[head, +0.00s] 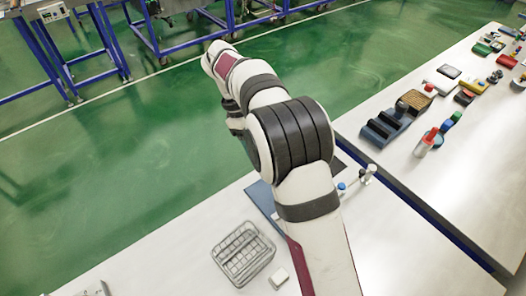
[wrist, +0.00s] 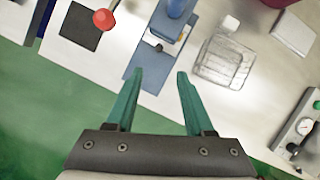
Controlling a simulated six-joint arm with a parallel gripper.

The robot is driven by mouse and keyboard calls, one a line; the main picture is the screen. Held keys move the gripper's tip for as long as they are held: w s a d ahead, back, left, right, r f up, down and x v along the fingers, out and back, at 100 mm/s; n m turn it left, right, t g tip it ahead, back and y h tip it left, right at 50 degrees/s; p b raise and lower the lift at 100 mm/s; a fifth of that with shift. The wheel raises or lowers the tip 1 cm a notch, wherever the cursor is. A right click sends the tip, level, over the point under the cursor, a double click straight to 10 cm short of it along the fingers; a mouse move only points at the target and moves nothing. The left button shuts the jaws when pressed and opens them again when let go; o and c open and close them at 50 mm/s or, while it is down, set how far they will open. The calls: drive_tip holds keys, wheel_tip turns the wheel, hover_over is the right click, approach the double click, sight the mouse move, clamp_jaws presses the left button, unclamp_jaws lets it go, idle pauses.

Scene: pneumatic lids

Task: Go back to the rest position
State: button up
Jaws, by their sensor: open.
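My gripper (wrist: 160,72) shows in the wrist view with two teal fingers spread apart and nothing between them. It is above the green floor and the near edge of the white table (wrist: 195,105). In the head view my arm reaches up and away over the floor, and its fingers are hidden. A blue mat (wrist: 148,62) with a blue-topped device (wrist: 172,30) on it lies beyond the fingertips. In the head view my arm covers much of the mat (head: 262,197).
A wire basket (head: 243,254) and a small white block (head: 279,278) stand on the table left of my arm. A device with a gauge (wrist: 300,130) is at the wrist view's right. Several parts, including a blue tray (head: 388,126), lie on the right table. Blue-framed benches (head: 75,60) stand behind.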

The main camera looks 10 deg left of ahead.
drive_tip(key=s+d+r+m+y, duration=0.3)
drive_tip(key=s+d+r+m, duration=0.5)
drive_tip(key=s, duration=0.3)
drive_tip(key=s+d+f+m+y, duration=0.1)
drive_tip(key=s+d+f+m, duration=0.1)
drive_tip(key=s+m, duration=0.3)
drive_tip(key=s+d+f+m+t+y, duration=0.1)
drive_tip(key=s+d+f+m+y, duration=0.1)
drive_tip(key=s+m, duration=0.4)
drive_tip(key=s, duration=0.5)
drive_tip(key=shift+s+d+f+t, duration=0.15)
drive_tip(key=shift+s+d+t, duration=0.1)
drive_tip(key=shift+s+t, duration=0.1)
